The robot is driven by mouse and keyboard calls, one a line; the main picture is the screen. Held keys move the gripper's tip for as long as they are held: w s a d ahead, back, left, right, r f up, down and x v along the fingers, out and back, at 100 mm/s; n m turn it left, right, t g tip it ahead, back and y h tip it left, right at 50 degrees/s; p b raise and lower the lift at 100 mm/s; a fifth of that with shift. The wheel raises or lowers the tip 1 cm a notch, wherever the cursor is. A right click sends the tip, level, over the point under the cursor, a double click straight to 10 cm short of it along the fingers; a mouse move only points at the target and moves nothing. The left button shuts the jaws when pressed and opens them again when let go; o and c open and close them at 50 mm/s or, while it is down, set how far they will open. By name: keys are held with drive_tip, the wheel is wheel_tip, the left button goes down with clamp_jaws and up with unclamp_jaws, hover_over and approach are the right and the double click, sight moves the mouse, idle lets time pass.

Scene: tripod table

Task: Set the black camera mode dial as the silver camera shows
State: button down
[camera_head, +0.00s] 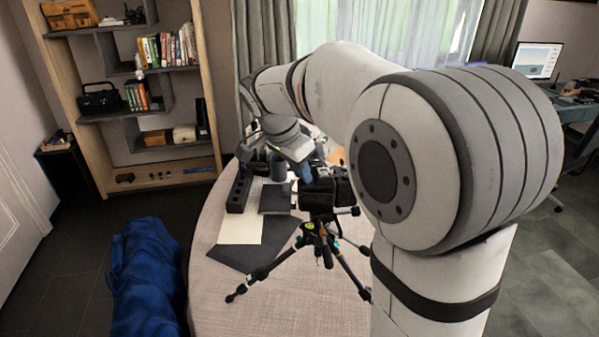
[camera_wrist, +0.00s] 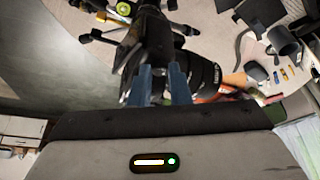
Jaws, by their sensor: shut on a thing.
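The black camera (camera_head: 328,193) stands on a small tripod (camera_head: 322,240) on the round table, partly behind my arm. In the wrist view the camera body (camera_wrist: 150,42) and its ribbed lens (camera_wrist: 203,75) are close in front of my fingers. My gripper (camera_wrist: 162,72) has its two blue fingers at the top of the camera, shut on what appears to be the mode dial. The dial is hidden between the fingertips, so its setting cannot be read. I cannot make out the silver camera or its dial in either view.
The round table (camera_head: 215,200) bears a dark block with holes (camera_head: 239,190), a pale sheet (camera_head: 240,229) and dark flat pieces left of the tripod. Tripod legs spread across the table front. A blue draped thing (camera_head: 146,275) stands left of the table, below a bookshelf (camera_head: 85,100).

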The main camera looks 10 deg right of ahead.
idle(0.3)
drive_tip(key=c, duration=1.3)
unclamp_jaws()
drive_tip(key=shift+c, duration=0.2)
drive_tip(key=shift+r, duration=0.1)
drive_tip(key=p+v, duration=0.4)
drive_tip(key=v, duration=0.4)
drive_tip(key=shift+p, duration=0.35)
